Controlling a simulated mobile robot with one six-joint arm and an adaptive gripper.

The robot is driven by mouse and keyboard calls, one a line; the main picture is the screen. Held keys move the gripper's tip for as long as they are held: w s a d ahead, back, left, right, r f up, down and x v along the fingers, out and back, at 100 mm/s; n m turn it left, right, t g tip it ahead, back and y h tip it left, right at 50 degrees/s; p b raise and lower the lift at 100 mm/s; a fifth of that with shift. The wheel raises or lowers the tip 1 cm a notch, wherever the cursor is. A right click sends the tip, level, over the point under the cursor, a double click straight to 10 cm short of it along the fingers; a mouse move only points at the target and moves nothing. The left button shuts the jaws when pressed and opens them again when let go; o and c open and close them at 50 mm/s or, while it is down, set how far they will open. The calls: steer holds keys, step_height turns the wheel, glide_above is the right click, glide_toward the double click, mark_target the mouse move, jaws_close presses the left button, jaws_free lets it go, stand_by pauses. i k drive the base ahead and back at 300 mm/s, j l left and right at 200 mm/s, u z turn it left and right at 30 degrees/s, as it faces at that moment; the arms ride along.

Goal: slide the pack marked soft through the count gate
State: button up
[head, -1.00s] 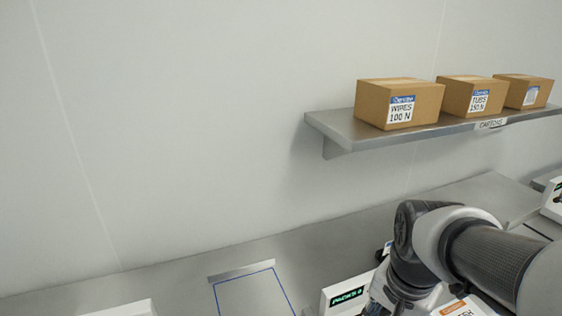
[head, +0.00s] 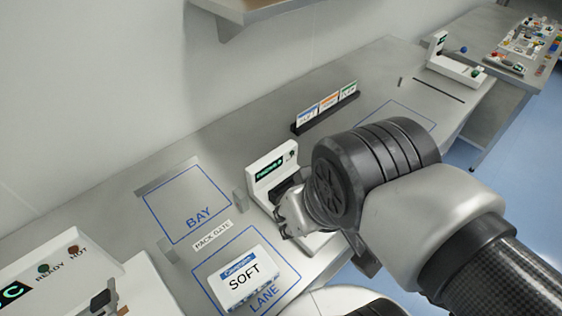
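The white pack marked SOFT (head: 240,278), with a blue band, lies flat inside the blue LANE outline (head: 213,292) at the bottom of the head view. Behind it, two small grey posts, one on the right (head: 240,201) and one on the left (head: 168,249), flank a label that seems to read PACK GATE (head: 213,235). Beyond them is the empty blue BAY outline (head: 187,205). My gripper (head: 285,222) is right of the gate and above and right of the pack, apart from it, by a white device. Its fingers are partly hidden and their opening is unclear.
The white device (head: 262,168) has a green display. A black rack of coloured cards (head: 325,107) stands behind my arm. A white panel marked READY and HOT (head: 60,270) is at lower left. Another white device (head: 455,70) and a parts table (head: 525,45) are at far right.

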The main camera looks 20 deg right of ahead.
mark_target(234, 283)
steer(key=k+z, duration=0.1)
steer(key=z, duration=0.25)
steer(key=u, duration=1.1)
